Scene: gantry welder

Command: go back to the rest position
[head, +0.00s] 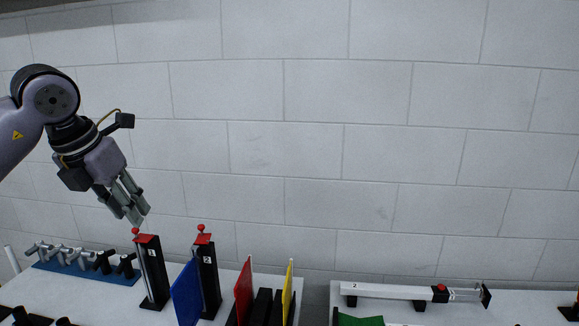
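My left gripper (133,217) hangs in the air at the left, fingers pointing down and a little to the right. Its grey fingers look close together, and from this angle I cannot tell whether they are open or shut. No object shows between them. The fingertips appear just above the red knob of the black post marked 1 (153,275); whether they touch it is unclear. My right gripper is not in view.
A second black post (207,277) stands right of the first. Blue (186,294), red (244,291) and yellow (288,291) panels stand nearby. A blue rack (90,273) holds several fittings. A long cylinder (390,291) lies on the right table. The space before the wall is clear.

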